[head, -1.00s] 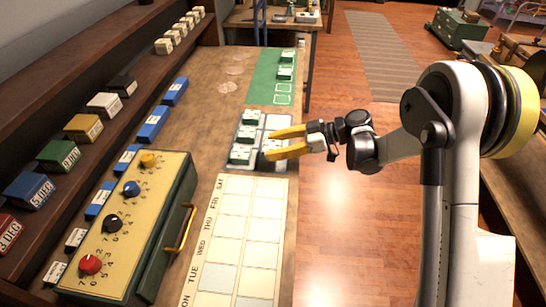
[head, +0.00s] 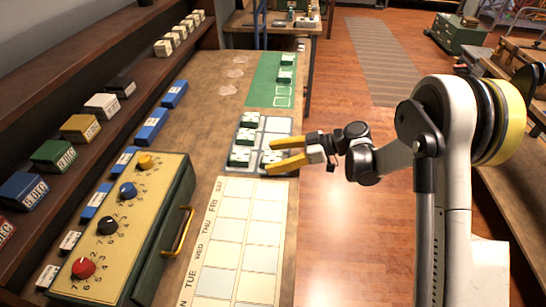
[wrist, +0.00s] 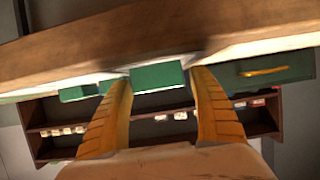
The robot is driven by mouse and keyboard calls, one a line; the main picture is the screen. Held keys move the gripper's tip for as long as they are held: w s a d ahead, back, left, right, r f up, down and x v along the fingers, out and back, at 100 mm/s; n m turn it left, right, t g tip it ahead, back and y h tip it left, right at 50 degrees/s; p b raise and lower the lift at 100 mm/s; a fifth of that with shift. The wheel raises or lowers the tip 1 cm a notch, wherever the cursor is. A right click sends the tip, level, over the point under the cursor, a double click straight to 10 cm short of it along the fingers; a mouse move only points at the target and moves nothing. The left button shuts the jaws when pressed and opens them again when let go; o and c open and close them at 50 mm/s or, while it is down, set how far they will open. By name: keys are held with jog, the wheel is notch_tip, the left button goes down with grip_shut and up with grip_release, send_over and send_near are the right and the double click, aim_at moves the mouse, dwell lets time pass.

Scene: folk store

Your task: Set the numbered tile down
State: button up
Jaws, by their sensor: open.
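A green-and-white numbered tile (head: 270,157) sits at the lower right compartment of the grey tray (head: 262,125). Its number is too small to read. My gripper (head: 269,156) is open, with one yellow finger on each side of this tile. In the wrist view, a green tile face (wrist: 158,75) shows between the two spread fingers (wrist: 160,85), with gaps visible on both sides. Several other green tiles (head: 241,155) stand in the tray's left column. The upper right compartment looks empty.
A weekday chart (head: 238,225) lies in front of the tray. A dial box (head: 125,225) with a yellow handle stands at left. Behind is a green mat (head: 262,92) with two tiles (head: 285,76) and outlined slots. Floor is open to the right.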

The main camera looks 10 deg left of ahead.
jog(key=s+p+v, duration=0.1)
jog(key=p+v, duration=0.3)
jog(key=v, duration=0.8)
notch_tip(320, 180, up, 7)
jog(key=s+d+m+t+h, duration=0.2)
jog(key=m+h, duration=0.1)
jog(key=m, duration=0.2)
jog(key=s+d+r+m+t+h, duration=0.2)
jog(key=s+d+m+h, duration=0.3)
jog(key=s+d, duration=0.3)
jog(key=s+d+r+m+t+h, duration=0.3)
jog(key=s+d+m, duration=0.5)
jog(key=s, duration=0.6)
jog(key=t+h, duration=0.1)
jog(key=h, duration=0.1)
jog(key=shift+m+h, duration=0.3)
